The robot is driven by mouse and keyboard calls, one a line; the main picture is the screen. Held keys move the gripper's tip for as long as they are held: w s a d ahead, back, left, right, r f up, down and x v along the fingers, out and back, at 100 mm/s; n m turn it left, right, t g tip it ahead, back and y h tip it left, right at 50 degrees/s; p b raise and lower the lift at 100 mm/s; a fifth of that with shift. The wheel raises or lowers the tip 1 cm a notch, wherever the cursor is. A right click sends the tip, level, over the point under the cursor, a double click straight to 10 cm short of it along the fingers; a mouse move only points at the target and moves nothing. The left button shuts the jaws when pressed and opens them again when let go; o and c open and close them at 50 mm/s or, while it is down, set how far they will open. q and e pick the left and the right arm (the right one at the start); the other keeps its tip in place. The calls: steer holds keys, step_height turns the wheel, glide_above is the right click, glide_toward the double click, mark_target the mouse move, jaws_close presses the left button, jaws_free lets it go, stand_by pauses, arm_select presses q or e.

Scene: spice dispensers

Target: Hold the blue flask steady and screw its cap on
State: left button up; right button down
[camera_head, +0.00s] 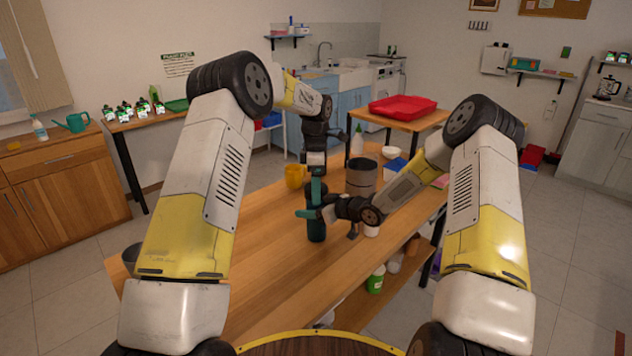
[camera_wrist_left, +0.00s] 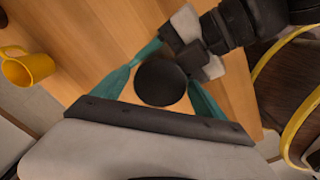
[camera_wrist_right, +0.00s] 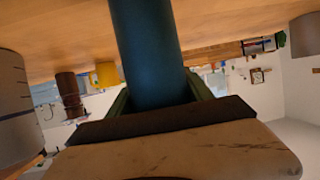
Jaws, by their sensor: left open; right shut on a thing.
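The blue flask (camera_head: 316,232) stands upright on the wooden table. My right gripper (camera_head: 312,213) is shut on its body from the side. The right wrist view shows the dark blue body (camera_wrist_right: 150,50) filling the space between the fingers. My left gripper (camera_head: 316,188) points down from above the flask's top. In the left wrist view a round black cap (camera_wrist_left: 161,83) lies between its open teal fingers (camera_wrist_left: 168,82), with a gap at the sides. Whether the cap sits fully on the flask's neck is hidden.
A yellow mug (camera_head: 294,176) stands behind the flask on the table.

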arm_select(q)
steer(key=c, duration=1.5)
steer(key=shift+o, duration=0.2)
steer(key=m, duration=1.6)
steer(key=shift+m, duration=0.3)
steer(key=o, duration=1.5)
steer(key=shift+o, duration=0.2)
